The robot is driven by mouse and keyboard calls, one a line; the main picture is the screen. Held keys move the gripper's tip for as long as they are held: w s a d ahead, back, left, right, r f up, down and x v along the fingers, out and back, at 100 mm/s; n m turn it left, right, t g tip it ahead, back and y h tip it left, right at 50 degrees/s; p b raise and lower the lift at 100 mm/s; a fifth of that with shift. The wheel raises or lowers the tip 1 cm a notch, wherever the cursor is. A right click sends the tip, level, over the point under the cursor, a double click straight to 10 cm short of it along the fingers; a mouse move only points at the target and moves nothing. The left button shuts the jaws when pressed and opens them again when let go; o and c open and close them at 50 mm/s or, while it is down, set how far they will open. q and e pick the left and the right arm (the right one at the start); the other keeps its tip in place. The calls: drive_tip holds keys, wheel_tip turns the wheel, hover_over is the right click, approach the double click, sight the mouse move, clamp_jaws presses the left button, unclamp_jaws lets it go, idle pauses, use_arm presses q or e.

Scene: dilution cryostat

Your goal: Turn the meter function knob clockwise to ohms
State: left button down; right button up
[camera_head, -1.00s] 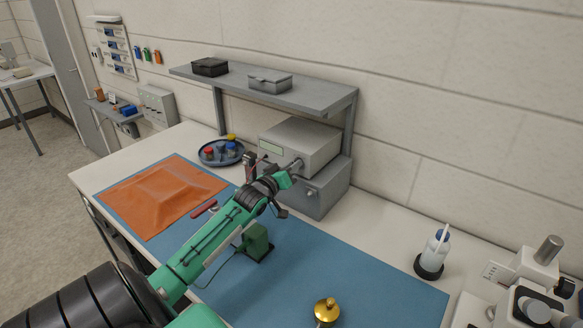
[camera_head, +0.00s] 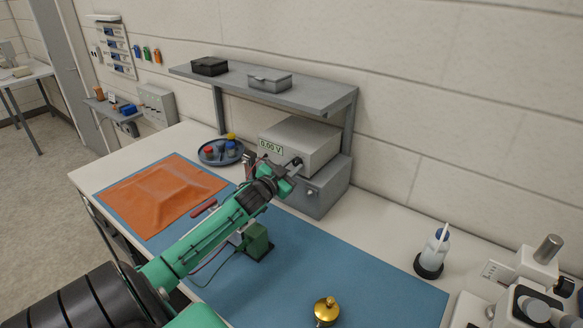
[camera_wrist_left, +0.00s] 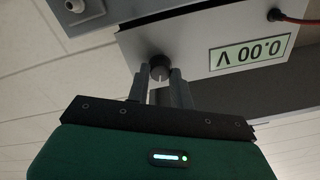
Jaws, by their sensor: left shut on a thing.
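The meter (camera_head: 308,143) is a light grey box stacked on a darker grey box under the shelf. Its display (camera_head: 271,146) reads 0.00 V; the display also shows, upside down, in the left wrist view (camera_wrist_left: 249,54). The black function knob (camera_wrist_left: 159,67) is on the meter's front, beside the display. My left gripper (camera_wrist_left: 158,80) is shut on the knob, with one finger on each side of it; in the head view the left gripper (camera_head: 292,167) is at the right part of the meter's front. My right gripper is not in view.
A grey shelf (camera_head: 310,97) stands over the meter. A round tray (camera_head: 205,157) with small coloured items and an orange cloth (camera_head: 155,196) are to the left. A green block (camera_head: 257,241) and a brass piece (camera_head: 326,309) are on the blue mat (camera_head: 370,262).

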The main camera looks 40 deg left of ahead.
use_arm(q)
drive_tip(key=m, duration=0.4)
drive_tip(key=shift+m, duration=0.7)
drive_tip(key=c, duration=1.2)
unclamp_jaws()
drive_tip(key=shift+c, duration=0.2)
drive_tip(key=shift+r+b, duration=0.1)
drive_tip(key=shift+b, duration=0.2)
wheel_tip(320, 180, up, 20)
drive_tip(key=b, duration=0.3)
